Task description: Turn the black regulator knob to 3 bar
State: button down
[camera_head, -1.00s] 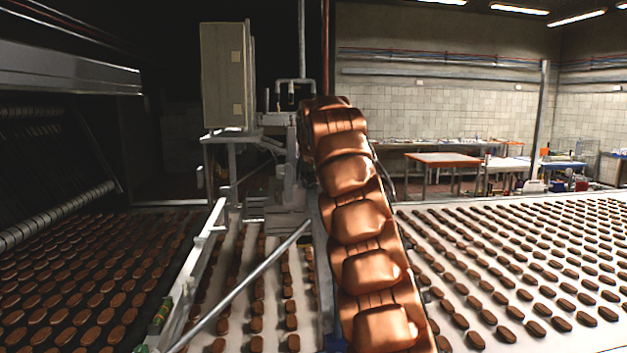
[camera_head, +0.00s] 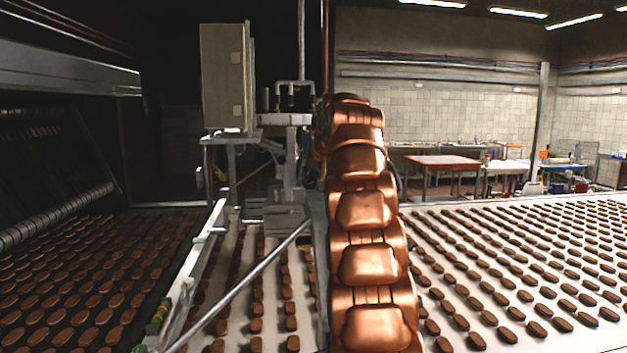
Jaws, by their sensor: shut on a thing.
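My copper-coloured segmented arm rises from the bottom centre of the head view and reaches forward toward grey machinery (camera_head: 291,120). My gripper is not visible; the far end of the arm is hidden behind its own upper links. The black regulator knob cannot be made out, and neither can any gauge or scale. The part of the machinery directly behind the arm is hidden.
A tall beige cabinet (camera_head: 222,76) stands left of the arm. Conveyors with rows of brown biscuits (camera_head: 530,270) lie on both sides. A slanting metal bar (camera_head: 250,278) crosses the left lane. Tables (camera_head: 443,161) stand far back right.

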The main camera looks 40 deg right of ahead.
jog(key=shift+m+t+y, duration=0.3)
jog(key=shift+t+y, duration=0.2)
jog(key=shift+s+d, duration=0.1)
jog(key=shift+f, duration=0.1)
jog(key=c, duration=0.8)
grip_release()
jog(key=shift+o, duration=0.2)
jog(key=shift+v, duration=3.75)
